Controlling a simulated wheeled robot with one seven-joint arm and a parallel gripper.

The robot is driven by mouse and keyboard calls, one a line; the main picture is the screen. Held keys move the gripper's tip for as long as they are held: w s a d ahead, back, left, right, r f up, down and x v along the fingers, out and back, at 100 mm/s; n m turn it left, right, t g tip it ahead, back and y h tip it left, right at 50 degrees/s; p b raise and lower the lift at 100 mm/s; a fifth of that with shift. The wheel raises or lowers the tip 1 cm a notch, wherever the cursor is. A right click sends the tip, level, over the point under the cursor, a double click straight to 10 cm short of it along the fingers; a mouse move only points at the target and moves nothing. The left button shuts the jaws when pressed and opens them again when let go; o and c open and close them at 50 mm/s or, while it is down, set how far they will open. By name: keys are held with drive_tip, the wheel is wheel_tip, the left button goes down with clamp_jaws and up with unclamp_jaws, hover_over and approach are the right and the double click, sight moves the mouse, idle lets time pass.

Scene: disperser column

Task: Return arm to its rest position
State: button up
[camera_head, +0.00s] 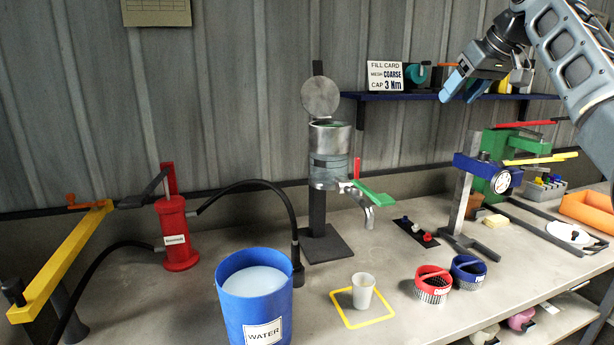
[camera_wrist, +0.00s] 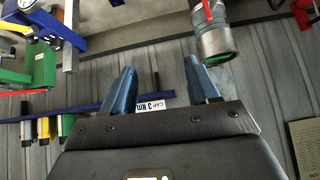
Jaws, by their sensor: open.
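My gripper (camera_head: 464,86) is raised at the upper right of the head view, in front of the wall shelf and well above the bench. Its two blue fingers are apart with nothing between them. In the wrist view my gripper (camera_wrist: 160,85) also shows open and empty, with the fill card (camera_wrist: 153,104) seen behind the fingers. The metal disperser column (camera_head: 329,155) stands on the bench at the middle, its round lid (camera_head: 320,97) tilted up. It also shows in the wrist view (camera_wrist: 214,42), apart from the fingers.
A blue shelf (camera_head: 440,97) runs along the wall by my gripper.

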drive_tip(key=s+a+f+m+t, duration=0.1)
drive_tip(key=a+f, duration=0.2)
drive_tip(key=f, duration=1.2)
drive_tip(key=s+a+f+m+t, duration=0.15)
drive_tip(key=a+f, duration=0.25)
drive_tip(key=f, duration=1.1)
drive_tip(key=s+a+f+t, duration=0.1)
drive_tip(key=s+a+f, duration=0.1)
drive_tip(key=s+f, duration=0.7)
drive_tip(key=s+a+f, duration=0.3)
drive_tip(key=s+f, duration=0.6)
drive_tip(key=f, duration=0.1)
drive_tip(key=s+f+m+t+h, duration=0.2)
drive_tip(key=s+f, duration=0.1)
drive_tip(key=s, duration=2.5)
drive_tip(key=s+r+n+t, duration=0.1)
drive_tip(key=s+r, duration=1.5)
drive_tip(key=s, duration=0.4)
drive_tip(key=shift+d+r+t+h, duration=0.3)
drive_tip(key=shift+d+r+t, duration=0.05)
drive_tip(key=shift+d, duration=0.1)
